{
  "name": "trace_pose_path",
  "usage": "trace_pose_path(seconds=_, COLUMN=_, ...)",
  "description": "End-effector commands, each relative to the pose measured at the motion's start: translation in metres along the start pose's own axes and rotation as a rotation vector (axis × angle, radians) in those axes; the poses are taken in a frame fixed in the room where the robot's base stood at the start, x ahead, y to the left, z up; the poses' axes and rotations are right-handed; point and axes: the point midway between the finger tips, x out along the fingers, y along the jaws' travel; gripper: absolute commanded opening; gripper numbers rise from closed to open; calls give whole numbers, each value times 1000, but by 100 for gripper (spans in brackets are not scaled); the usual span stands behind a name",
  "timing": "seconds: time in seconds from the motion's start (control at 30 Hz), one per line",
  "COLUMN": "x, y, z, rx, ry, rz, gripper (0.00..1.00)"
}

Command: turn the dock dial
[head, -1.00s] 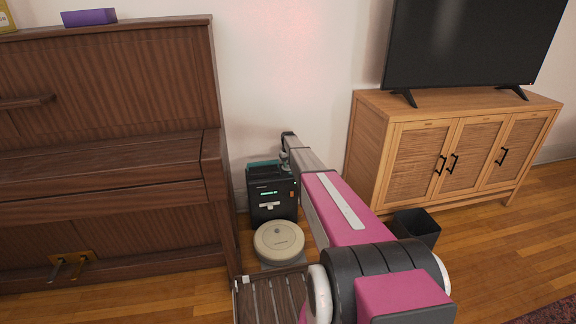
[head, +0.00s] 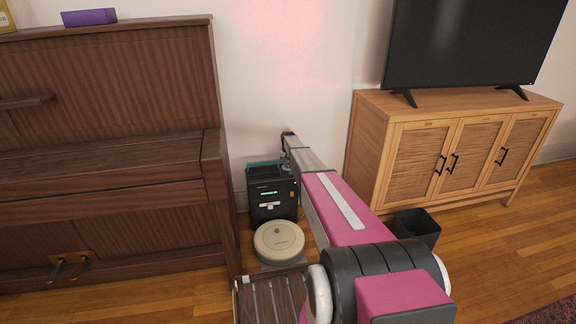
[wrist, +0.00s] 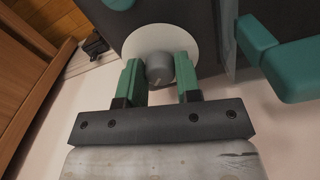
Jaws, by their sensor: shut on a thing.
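The dock (head: 272,196) is a dark box with a small green display, standing on the floor against the wall between the piano and the cabinet. In the wrist view its dial (wrist: 159,69) is a grey knob with a pale pointer line, set on a round white plate (wrist: 193,41). My gripper (wrist: 160,78) has green fingers on both sides of the dial and is shut on it. In the head view the gripper (head: 285,160) is small at the dock's top right, and the dial is hidden there.
A round beige robot vacuum (head: 279,240) sits in front of the dock. A brown piano (head: 110,150) stands close on the left. A wooden cabinet (head: 400,165) and a black bin (head: 416,228) stand on the right. A teal handle-like part (wrist: 285,65) is right of the dial.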

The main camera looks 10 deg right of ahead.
Motion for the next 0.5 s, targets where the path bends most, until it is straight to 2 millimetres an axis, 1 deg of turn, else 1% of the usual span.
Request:
trace_pose_path(seconds=0.1, x=-1, y=0, z=0, rx=2, ry=1, rz=0, gripper=8)
trace_pose_path(seconds=0.13, x=-1, y=0, z=0, rx=1, ry=1, rz=0, gripper=41)
trace_pose_path(seconds=0.17, x=-1, y=0, z=0, rx=1, ry=1, rz=0, gripper=51)
trace_pose_path(seconds=0.2, x=-1, y=0, z=0, rx=1, ry=1, rz=0, gripper=57)
trace_pose_path(seconds=0.5, x=-1, y=0, z=0, rx=0, ry=1, rz=0, gripper=57)
